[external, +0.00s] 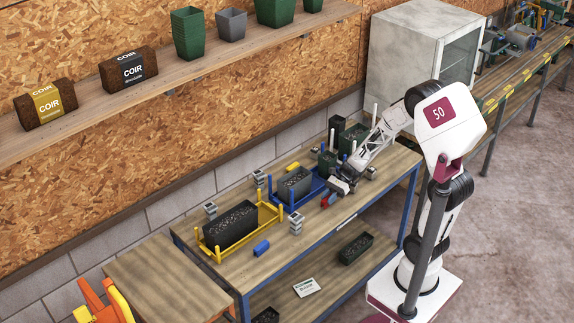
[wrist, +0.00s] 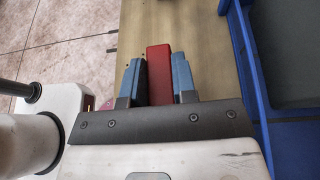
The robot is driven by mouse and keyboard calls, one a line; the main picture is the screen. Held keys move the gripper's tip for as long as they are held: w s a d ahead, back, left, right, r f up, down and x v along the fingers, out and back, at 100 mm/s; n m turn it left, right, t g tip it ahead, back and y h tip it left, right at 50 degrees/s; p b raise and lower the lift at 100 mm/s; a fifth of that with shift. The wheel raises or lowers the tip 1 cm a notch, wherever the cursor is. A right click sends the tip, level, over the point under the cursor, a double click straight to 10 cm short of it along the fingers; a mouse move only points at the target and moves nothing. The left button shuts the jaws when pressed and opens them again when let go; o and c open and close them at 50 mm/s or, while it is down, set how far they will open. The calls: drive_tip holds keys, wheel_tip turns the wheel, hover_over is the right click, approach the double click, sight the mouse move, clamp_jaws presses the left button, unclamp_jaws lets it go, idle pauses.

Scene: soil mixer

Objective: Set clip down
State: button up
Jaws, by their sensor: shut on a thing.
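The clip is a red block (wrist: 159,72) between the two blue-grey fingers of my gripper (wrist: 159,80) in the wrist view. My gripper is shut on it, above the wooden bench top close to the front edge. In the external view my gripper (external: 328,200) is low over the front of the bench (external: 275,245), and a small red bit of the clip shows at its tip. I cannot tell whether the clip touches the bench.
A blue tray frame (external: 290,205) with a grey pot stands just behind my gripper. A yellow frame (external: 215,256) holds a dark soil-filled box to the left. A blue cylinder (external: 262,248) lies near the front edge. Small grey blocks and green pots stand around. Bare bench lies between them.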

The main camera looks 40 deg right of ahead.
sight(327, 210)
drive_tip(key=shift+w+f, duration=0.1)
drive_tip(key=shift+f, duration=1.45)
drive_tip(key=shift+f, duration=0.2)
drive_tip(key=o, duration=0.9)
drive_tip(key=shift+v, duration=1.4)
drive_tip(key=v, duration=0.2)
drive_tip(key=shift+d+r, duration=0.15)
drive_tip(key=shift+r, duration=0.2)
wheel_tip(327, 210, up, 6)
drive_tip(key=shift+r, duration=0.15)
